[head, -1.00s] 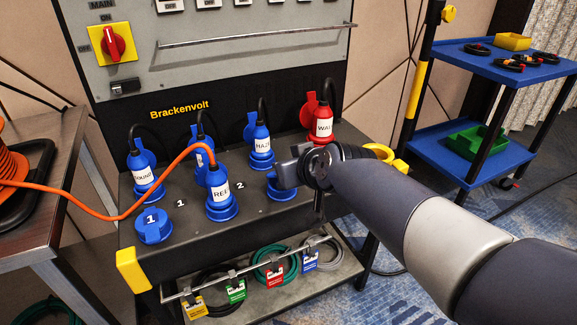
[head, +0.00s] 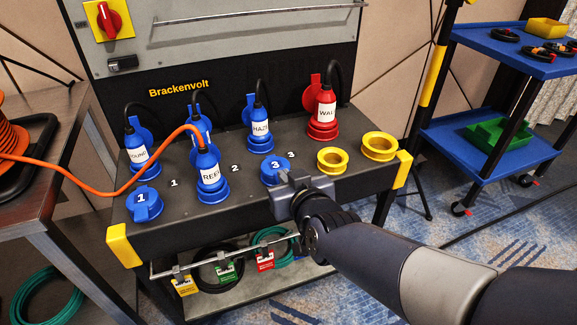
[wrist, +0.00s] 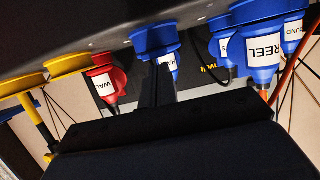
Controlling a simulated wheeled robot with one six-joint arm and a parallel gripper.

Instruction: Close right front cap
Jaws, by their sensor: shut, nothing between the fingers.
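The right front cap (head: 273,168) is blue with a white 3 on its top. It lies flat over its socket at the panel's front right, like the cap marked 1; whether it is fully latched I cannot tell. My gripper (head: 284,182) is shut and empty, right at the front of this cap and hiding part of it. In the wrist view the dark fingers (wrist: 154,88) point at the blue cap and socket (wrist: 154,40); whether they touch I cannot tell.
Left of the cap stands the REEL plug (head: 208,175) with its orange cable. Behind are the HAZE plug (head: 260,130) and red plug (head: 323,115). Two yellow rings (head: 332,160) sit to the right. A blue cart (head: 490,145) stands farther right.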

